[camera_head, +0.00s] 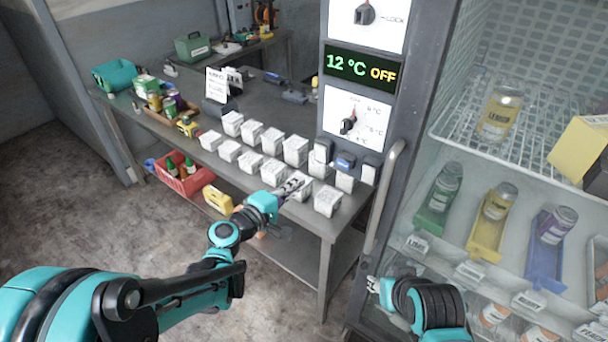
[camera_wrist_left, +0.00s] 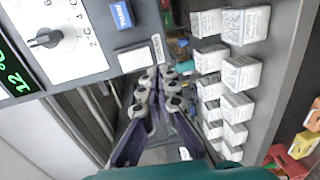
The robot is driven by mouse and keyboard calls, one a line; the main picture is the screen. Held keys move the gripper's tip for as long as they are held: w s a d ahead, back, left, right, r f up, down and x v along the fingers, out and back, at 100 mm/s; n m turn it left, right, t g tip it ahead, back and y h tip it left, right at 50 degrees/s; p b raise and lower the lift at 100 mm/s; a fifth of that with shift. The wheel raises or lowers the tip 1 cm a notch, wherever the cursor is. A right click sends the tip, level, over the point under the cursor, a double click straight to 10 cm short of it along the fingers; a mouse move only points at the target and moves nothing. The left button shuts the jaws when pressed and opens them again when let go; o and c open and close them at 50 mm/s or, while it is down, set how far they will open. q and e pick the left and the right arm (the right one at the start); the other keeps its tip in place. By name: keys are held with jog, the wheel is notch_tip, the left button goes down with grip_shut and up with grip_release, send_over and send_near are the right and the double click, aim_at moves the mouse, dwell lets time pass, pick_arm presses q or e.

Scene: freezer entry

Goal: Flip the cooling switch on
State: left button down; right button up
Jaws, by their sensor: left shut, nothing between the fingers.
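The grey control column (camera_head: 365,100) carries a display (camera_head: 360,68) that reads 12 °C OFF. Below the lower dial (camera_head: 349,122) is a row of small switches: a white one (camera_head: 323,150), a blue one (camera_head: 345,161) and another white one (camera_head: 370,173). I cannot tell which is the cooling switch. The left wrist view shows the blue switch (camera_wrist_left: 121,14) and a labelled white switch (camera_wrist_left: 134,57). My left gripper (camera_head: 298,184) is shut and empty, below and left of the switches, apart from them. It shows in the wrist view (camera_wrist_left: 160,74). My right gripper (camera_head: 374,285) is low by the freezer; its fingers are unclear.
Several white boxes (camera_head: 296,150) stand on the metal bench (camera_head: 285,213) around my left gripper. A vertical handle (camera_head: 384,195) lies right of the panel. The glass-fronted freezer (camera_head: 450,130) with cans is at right. Floor at left is clear.

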pick_arm(q)
jog(key=v, duration=0.2)
jog(key=f+v, duration=0.1)
jog(key=v, duration=0.2)
jog(key=shift+s+a+f, duration=0.1)
jog(key=shift+s+a, duration=0.05)
jog(key=shift+s, duration=0.05)
jog(key=s+a+f+m+g+y+b, duration=0.2)
jog(key=s+a+f+m+y, duration=0.3)
jog(key=s, duration=0.4)
jog(key=s+a+f+m+g+y+b, duration=0.3)
jog(key=s+a+f+m+g+y, duration=0.1)
jog(key=s, duration=0.6)
jog(key=a+f+m, duration=0.1)
jog(key=a+f, duration=0.1)
jog(key=a, duration=0.1)
jog(key=shift+s+m+y, duration=0.35)
jog(key=shift+m+y, duration=0.05)
